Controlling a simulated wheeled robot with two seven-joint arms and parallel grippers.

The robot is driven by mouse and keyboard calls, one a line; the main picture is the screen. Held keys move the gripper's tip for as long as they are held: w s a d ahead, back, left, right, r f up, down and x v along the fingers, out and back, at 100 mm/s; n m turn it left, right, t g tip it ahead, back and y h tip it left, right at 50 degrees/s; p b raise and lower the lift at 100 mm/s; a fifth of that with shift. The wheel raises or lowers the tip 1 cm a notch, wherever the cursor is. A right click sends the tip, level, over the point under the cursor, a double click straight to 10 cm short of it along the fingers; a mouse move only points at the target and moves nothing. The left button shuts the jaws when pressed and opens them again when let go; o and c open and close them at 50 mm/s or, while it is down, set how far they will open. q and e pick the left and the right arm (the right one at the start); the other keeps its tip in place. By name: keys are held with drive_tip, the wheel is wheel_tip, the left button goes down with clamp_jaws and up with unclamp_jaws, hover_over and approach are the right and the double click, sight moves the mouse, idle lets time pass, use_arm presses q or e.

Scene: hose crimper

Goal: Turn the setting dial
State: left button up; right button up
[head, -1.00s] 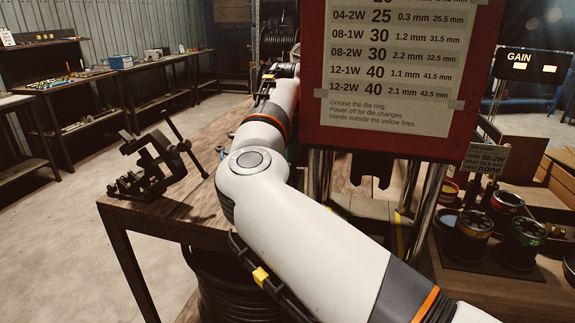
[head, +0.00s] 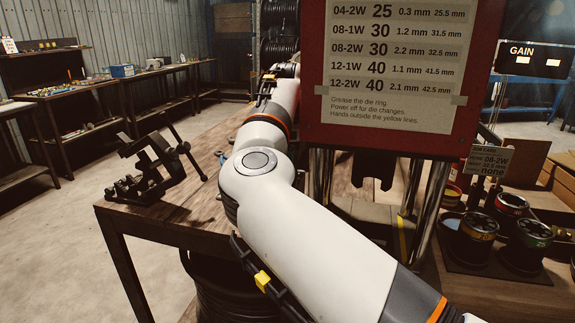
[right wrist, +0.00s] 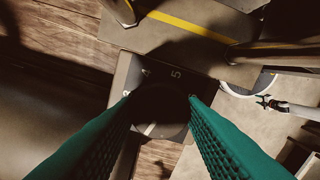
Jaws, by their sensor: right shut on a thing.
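The setting dial (right wrist: 160,108) is a dark round knob in the middle of the right wrist view. It sits on a grey plate (right wrist: 209,89) with pale numerals, among them a 5. My right gripper (right wrist: 160,98) has green ribbed fingers, shut on the dial from both sides. In the head view my right arm reaches from the lower right to the far side of the bench; the dial cannot be made out there. My left gripper is in neither view.
A red panel with a settings chart (head: 400,60) stands over metal posts. A black vise (head: 150,165) is on the bench's left corner (head: 120,212). Several die cans (head: 475,238) and a job card reading 08-2W (head: 489,160) are at right. Side benches line the left wall.

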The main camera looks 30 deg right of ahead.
drive_tip(key=shift+r, duration=0.1)
drive_tip(key=o, duration=1)
wheel_tip(320, 180, up, 12)
drive_tip(key=p, duration=0.9)
